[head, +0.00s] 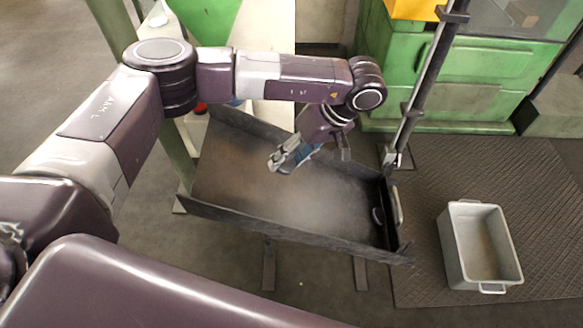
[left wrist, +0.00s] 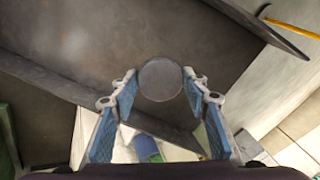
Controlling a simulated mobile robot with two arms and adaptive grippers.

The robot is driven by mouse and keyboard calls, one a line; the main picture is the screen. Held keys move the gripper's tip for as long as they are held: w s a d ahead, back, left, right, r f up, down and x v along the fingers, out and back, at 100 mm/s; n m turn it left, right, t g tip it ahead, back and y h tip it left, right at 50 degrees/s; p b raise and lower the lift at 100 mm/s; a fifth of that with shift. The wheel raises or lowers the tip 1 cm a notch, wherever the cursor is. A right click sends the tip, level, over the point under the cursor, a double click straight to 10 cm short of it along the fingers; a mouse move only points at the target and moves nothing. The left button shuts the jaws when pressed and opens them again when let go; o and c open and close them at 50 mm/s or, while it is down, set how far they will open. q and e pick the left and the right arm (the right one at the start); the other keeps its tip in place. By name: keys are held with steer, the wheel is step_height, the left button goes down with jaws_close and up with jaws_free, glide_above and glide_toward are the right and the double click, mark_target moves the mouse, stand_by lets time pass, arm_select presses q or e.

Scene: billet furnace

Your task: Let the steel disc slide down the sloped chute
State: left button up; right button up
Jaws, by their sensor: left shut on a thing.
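The steel disc (left wrist: 160,79) is a round grey plate between the two fingertips of my left gripper (left wrist: 156,84) in the left wrist view. The fingertips touch its opposite edges. In the head view my left gripper (head: 284,158) is over the sloped chute (head: 235,172), a dark trough with raised side walls; I cannot make out the disc there. The chute also fills much of the left wrist view (left wrist: 110,55). Whether the disc touches the chute floor I cannot tell. My right gripper is not in view.
A grey metal bin (head: 451,248) with handles stands on a dark ribbed mat (head: 420,190) right of the chute's end. A small round dark thing (head: 377,215) is at that end. A dark post (head: 428,80) rises nearby, with a green cabinet (head: 480,62) behind.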

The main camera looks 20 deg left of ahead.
arm_select(q)
steer(key=shift+w+a+f+n+g+b, duration=0.15)
steer(key=shift+w+f+n+g+b, duration=0.25)
steer(key=shift+w, duration=0.45)
steer(key=shift+w+y, duration=0.15)
steer(key=shift+y, duration=0.15)
steer(key=shift+b+x, duration=0.6)
steer(key=shift+x, duration=0.7)
steer(key=b+x, duration=0.1)
steer(key=x, duration=0.2)
steer(key=shift+f, duration=0.15)
steer(key=shift+b+x, duration=0.3)
steer(key=shift+x, duration=1.1)
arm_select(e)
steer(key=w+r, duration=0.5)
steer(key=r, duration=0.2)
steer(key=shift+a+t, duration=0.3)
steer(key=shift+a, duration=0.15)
arm_select(q)
steer(key=o, duration=1.6)
